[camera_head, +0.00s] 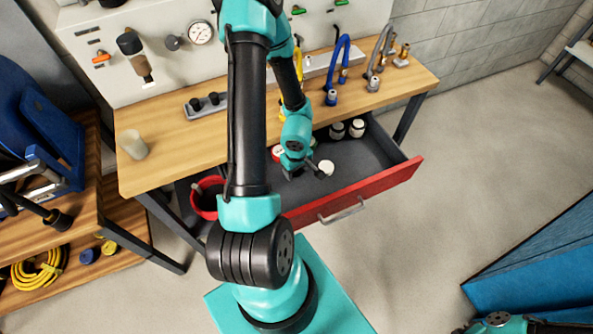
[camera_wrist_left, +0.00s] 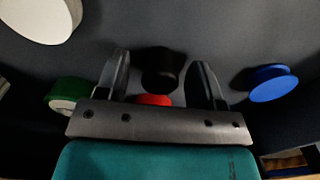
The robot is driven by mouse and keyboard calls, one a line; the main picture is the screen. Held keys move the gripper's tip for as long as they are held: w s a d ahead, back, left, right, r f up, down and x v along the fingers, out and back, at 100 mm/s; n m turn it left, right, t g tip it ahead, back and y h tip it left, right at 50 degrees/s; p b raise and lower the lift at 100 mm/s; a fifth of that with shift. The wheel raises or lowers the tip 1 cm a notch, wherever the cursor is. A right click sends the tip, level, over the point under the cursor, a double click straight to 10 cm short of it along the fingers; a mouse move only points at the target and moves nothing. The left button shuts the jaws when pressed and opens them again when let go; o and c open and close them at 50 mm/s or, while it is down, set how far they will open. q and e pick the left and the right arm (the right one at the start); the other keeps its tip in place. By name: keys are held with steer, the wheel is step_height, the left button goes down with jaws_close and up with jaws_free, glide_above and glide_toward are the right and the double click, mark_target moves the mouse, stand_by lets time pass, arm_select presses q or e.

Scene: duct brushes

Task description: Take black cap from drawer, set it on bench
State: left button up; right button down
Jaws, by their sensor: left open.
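The black cap (camera_wrist_left: 158,66) lies in the open drawer and shows in the left wrist view between my left gripper's two fingers, with a gap on each side. In the head view I cannot make it out; my left gripper (camera_head: 308,169) reaches down into the drawer (camera_head: 362,155) there and covers part of it. My left gripper is open and holds nothing. The bench (camera_head: 173,148) has a wooden top, above and behind the drawer. My right gripper is out of view.
Close by in the drawer are a red cap (camera_wrist_left: 153,100), a blue cap (camera_wrist_left: 272,83), a green-and-white piece (camera_wrist_left: 66,92) and a white disc (camera_wrist_left: 42,16).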

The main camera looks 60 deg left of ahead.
arm_select(q)
steer(key=shift+c, duration=0.4)
steer(key=c, duration=0.9)
steer(key=shift+r, duration=0.15)
steer(key=shift+r, duration=4.9)
